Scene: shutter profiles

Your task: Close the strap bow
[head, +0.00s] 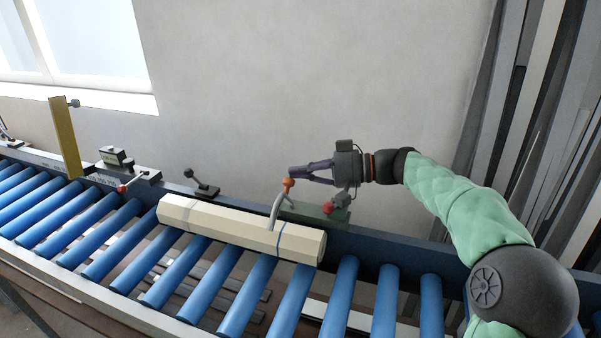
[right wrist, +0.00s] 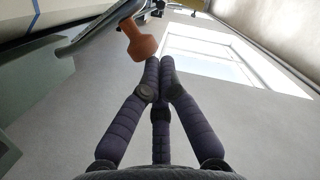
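The strap bow (head: 277,210) is a grey curved bar with an orange knob (head: 288,183) at its top. It appears in front of the cream profile bundle (head: 215,225); I cannot tell whether its lower end touches the bundle. My right gripper (head: 294,172) is at the knob, coming from the right. In the right wrist view its dark fingers (right wrist: 162,66) are drawn together at the tips with nothing seen between them. The orange knob (right wrist: 137,40) shows just beside the fingertips, outside them; contact is unclear. My left gripper is not in view.
The bundle lies on blue rollers (head: 100,225), with bands around it. A green block (head: 312,212) with a red knob (head: 328,207) stands on the back rail. A black lever (head: 203,187), a red-knobbed lever (head: 130,184) and a yellow upright plate (head: 66,137) stand further left.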

